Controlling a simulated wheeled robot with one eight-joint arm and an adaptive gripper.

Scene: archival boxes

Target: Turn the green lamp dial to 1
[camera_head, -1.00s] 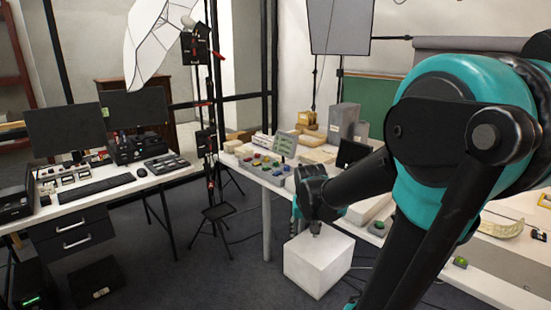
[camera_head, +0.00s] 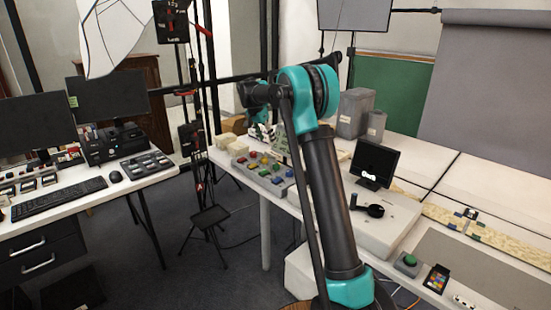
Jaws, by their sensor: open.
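A long grey panel (camera_head: 262,181) with several small coloured knobs, red, green, yellow and blue among them, lies along the left edge of the white table. The knobs are too small to read their settings, and I cannot single out the lamp dial's pointer or marks. A small sign (camera_head: 281,149) stands behind the panel. My arm rises in front of the panel's right end and bends toward the left. My gripper (camera_head: 264,131) shows small at the arm's far end, open, above and behind the panel. Its fingers are hard to make out, and it appears apart from the knobs.
A small black screen (camera_head: 377,163) stands on the table right of my arm. A green push button (camera_head: 409,260) on a grey box sits near the front edge. Grey boxes (camera_head: 354,113) stand at the back. A tripod stand (camera_head: 195,140) is left of the table.

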